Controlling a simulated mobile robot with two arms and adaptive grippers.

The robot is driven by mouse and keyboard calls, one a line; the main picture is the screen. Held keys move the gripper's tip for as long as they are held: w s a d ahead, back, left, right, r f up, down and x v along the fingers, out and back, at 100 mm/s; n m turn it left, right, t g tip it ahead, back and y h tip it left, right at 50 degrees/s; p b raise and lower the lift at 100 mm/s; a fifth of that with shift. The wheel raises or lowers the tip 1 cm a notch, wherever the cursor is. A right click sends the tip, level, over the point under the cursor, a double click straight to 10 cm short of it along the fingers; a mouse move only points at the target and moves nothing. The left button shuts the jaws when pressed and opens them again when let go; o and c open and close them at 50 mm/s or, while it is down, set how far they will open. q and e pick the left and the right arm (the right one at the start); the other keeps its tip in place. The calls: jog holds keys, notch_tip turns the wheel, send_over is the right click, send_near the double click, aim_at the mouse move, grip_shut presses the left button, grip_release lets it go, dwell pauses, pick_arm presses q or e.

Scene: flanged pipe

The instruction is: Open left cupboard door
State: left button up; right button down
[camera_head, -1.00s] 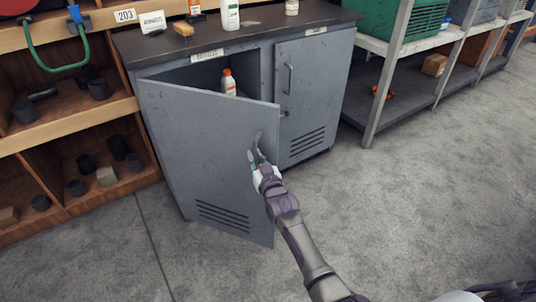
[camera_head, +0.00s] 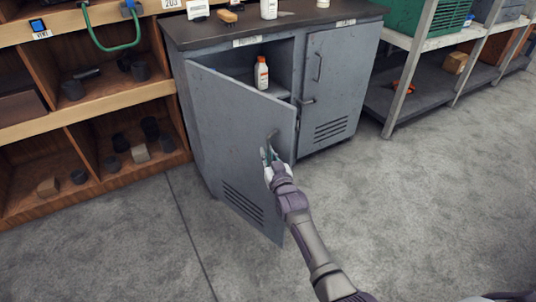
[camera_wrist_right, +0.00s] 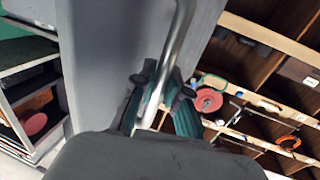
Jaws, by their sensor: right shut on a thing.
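The left cupboard door (camera_head: 238,135) is grey with vent slots low down and stands part open, swung out toward me. Its inside shelf shows a white bottle with an orange cap (camera_head: 262,73). My right gripper (camera_head: 269,156) is at the door's handle near its free edge. In the right wrist view the right gripper (camera_wrist_right: 158,100) is shut on the metal bar handle (camera_wrist_right: 178,40), with a finger on each side of it. The right cupboard door (camera_head: 328,85) is closed. My left gripper is not in view.
Wooden shelving (camera_head: 95,110) with dark parts stands left of the cupboard. A metal rack (camera_head: 405,75) with a green crate (camera_head: 433,18) stands to the right. The grey floor (camera_head: 400,210) in front is clear.

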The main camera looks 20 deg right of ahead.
jog(key=shift+r, duration=0.1)
jog(key=c, duration=1.2)
grip_release()
jog(key=shift+a, duration=0.1)
jog(key=s, duration=1.2)
jog(key=shift+d, duration=0.2)
